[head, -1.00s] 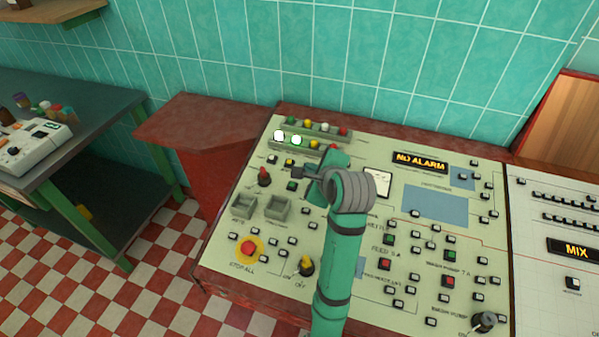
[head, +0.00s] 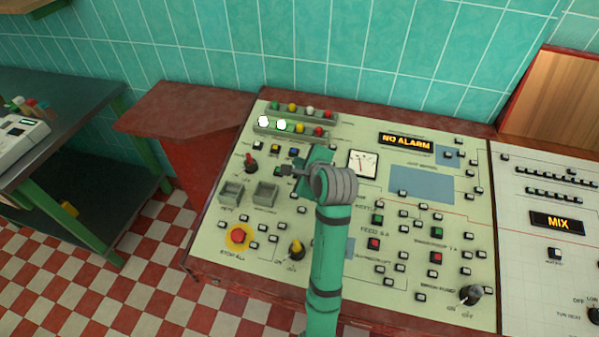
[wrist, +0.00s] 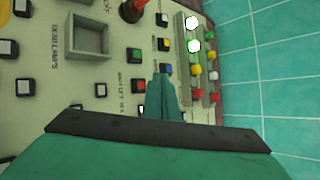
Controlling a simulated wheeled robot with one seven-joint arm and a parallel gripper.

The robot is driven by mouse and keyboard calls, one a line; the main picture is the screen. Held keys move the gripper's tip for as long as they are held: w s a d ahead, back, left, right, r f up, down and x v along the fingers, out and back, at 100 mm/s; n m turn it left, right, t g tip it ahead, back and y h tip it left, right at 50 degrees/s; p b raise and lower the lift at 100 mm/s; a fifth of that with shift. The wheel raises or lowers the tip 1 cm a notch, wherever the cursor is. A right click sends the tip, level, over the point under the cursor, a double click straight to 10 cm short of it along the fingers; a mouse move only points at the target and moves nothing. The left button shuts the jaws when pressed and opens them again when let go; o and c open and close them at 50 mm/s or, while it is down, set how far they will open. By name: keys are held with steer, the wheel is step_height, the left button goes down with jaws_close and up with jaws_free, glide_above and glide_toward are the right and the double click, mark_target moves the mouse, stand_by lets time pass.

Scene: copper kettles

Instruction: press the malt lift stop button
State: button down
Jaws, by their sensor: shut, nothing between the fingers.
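A red button (wrist: 138,86) and a green button (wrist: 133,54) sit side by side in the wrist view. Lettering beside them seems to read MALT LIFT, though it is blurred. The green one also shows in the head view (head: 275,165); the red one is hidden there behind my gripper. My gripper (head: 285,170) is shut and empty over the upper left of the pale control panel (head: 215,262). In the wrist view its green fingers (wrist: 161,88) lie just beside the red button; I cannot tell how high above the panel they are.
A red knob (head: 250,162), two grey recessed boxes (head: 265,195) and a red stop-all button on yellow (head: 238,237) lie near. The display (head: 406,142) reads NO ALARM.

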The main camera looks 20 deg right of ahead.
steer(key=shift+w+d+f, duration=0.15)
steer(key=shift+f, duration=0.65)
steer(key=shift+w+d+f, duration=0.1)
steer(key=shift+f, duration=0.7)
steer(key=shift+f, duration=0.1)
stand_by(0.8)
steer(key=shift+w+f, duration=0.2)
steer(key=shift+f, duration=0.1)
steer(key=shift+f, duration=0.35)
stand_by(0.7)
steer(key=shift+r, duration=0.15)
steer(key=shift+s+r, duration=0.1)
steer(key=shift+r, duration=0.5)
steer(key=shift+r, duration=0.15)
steer(key=shift+s+a+r, duration=0.1)
steer(key=shift+s+r, duration=0.05)
steer(key=shift+r, duration=0.65)
steer(key=shift+s+a+r, duration=0.1)
steer(key=shift+a+r, duration=0.05)
steer(key=shift+r, duration=0.6)
steer(key=shift+s+a+r, duration=0.1)
steer(key=shift+s+r, duration=0.05)
steer(key=shift+r, duration=0.65)
steer(key=shift+w, duration=0.1)
